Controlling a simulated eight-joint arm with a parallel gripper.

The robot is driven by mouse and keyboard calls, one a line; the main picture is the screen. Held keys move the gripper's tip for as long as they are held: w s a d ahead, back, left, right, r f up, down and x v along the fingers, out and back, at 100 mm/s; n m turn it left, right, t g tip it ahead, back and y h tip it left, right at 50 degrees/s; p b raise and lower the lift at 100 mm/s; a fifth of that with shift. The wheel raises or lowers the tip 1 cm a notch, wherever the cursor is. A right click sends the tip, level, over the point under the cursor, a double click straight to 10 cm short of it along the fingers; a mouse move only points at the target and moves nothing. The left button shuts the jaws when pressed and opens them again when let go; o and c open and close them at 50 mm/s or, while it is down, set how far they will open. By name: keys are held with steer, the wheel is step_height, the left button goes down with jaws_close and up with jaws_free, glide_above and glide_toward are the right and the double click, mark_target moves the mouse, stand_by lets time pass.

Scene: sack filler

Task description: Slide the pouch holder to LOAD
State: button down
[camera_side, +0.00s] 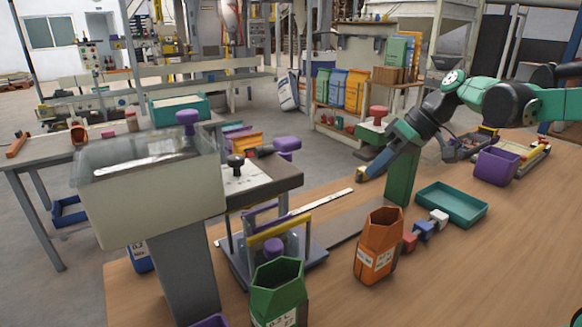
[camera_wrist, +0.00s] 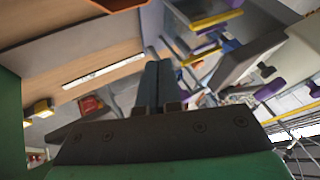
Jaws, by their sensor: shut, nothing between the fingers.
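What looks like the pouch holder (camera_side: 272,252), a frame with a yellow bar and a purple knob on a grey base, stands under the filler's dark-edged arm in the side view. A pale strip (camera_side: 318,203) runs from near it toward my gripper; the strip also shows in the wrist view (camera_wrist: 103,72). No LOAD lettering is legible. My gripper (camera_side: 367,174) is shut and empty, pointing down-left beside a green post, well right of the holder and apart from it. In the wrist view my gripper's fingers (camera_wrist: 158,82) are together; a yellow bar with purple parts appears at upper right.
The green post (camera_side: 401,178) with a red knob (camera_side: 378,112) stands close to my gripper. An orange pouch (camera_side: 378,247) and a green pouch (camera_side: 277,293) stand at the front. Small blocks, a teal tray (camera_side: 452,205) and a purple bin (camera_side: 497,166) lie right. The front-right tabletop is clear.

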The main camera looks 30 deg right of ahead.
mark_target(290, 159)
steer(key=c, duration=1.3)
jaws_free()
steer(key=o, duration=0.7)
steer(key=w, duration=0.1)
steer(key=w+a+n+t, duration=0.1)
steer(key=w+y, duration=0.1)
steer(key=shift+w+a+f+t, duration=0.2)
steer(key=shift+f+t, duration=0.1)
steer(key=shift+f, duration=0.1)
steer(key=shift+o, duration=0.6)
steer(key=w+a+n+t+y, duration=0.1)
steer(key=w+t, duration=0.1)
steer(key=w+a+f+n+t, duration=0.1)
steer(key=w+t, duration=0.2)
steer(key=w+a+n+t+y, duration=0.1)
steer(key=w+t, duration=0.1)
steer(key=shift+w+a+f+n+y, duration=0.2)
steer(key=shift+w+a+n+y, duration=0.1)
steer(key=shift+w+a+n, duration=0.1)
steer(key=shift+w+a+f+t, duration=0.1)
steer(key=shift+w+a+t, duration=0.3)
steer(key=shift+w, duration=0.5)
steer(key=shift+w+a+t, duration=0.35)
steer(key=shift+w+a, duration=0.15)
steer(key=shift+w, duration=0.35)
steer(key=shift+w+a+f+t, duration=0.1)
steer(key=shift+w+a+t, duration=0.3)
steer(key=shift+w, duration=0.5)
jaws_close()
